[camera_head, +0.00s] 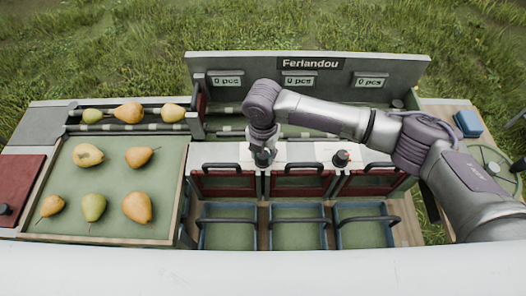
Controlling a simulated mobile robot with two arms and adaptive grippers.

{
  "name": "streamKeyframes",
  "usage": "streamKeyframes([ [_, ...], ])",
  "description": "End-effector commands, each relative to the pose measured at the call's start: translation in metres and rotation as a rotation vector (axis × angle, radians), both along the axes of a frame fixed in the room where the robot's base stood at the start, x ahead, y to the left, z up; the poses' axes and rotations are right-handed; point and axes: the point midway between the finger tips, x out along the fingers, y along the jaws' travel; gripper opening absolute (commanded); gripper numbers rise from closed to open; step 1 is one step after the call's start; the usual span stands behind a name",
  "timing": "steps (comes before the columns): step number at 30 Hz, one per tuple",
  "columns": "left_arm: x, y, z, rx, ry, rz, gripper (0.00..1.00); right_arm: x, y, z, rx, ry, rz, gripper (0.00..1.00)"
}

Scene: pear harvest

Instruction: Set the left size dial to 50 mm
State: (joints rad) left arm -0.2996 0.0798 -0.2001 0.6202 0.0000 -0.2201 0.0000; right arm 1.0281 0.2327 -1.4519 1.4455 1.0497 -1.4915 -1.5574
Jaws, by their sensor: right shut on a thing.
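My right arm reaches in from the right, and my right gripper (263,155) points down at the white panel (300,152), left of its middle. It is shut on the left size dial, which it hides almost wholly, so I cannot read its setting. The other size dial (341,158), dark with a reddish mark, stands uncovered further right on the same panel. My left gripper is not in view.
Three red flaps (224,183) with dark handles and three blue-rimmed bins (297,208) lie in front of the panel. Several pears lie on the green tray (115,171) at left and on the rack behind it. Three displays (298,80) read "0 pcs".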

Motion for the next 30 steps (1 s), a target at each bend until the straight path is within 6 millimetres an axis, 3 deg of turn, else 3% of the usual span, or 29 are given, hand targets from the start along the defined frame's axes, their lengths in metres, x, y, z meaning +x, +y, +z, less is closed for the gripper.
streamKeyframes([
  [15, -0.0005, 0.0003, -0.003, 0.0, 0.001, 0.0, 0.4, 0.0005, 0.001, 0.0009, 0.003, -0.002, 0.454, 0.03],
  [30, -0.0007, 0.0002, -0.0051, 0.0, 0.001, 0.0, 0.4, 0.0009, 0.0008, 0.0014, 0.001, -0.003, 0.65, 0.03],
])
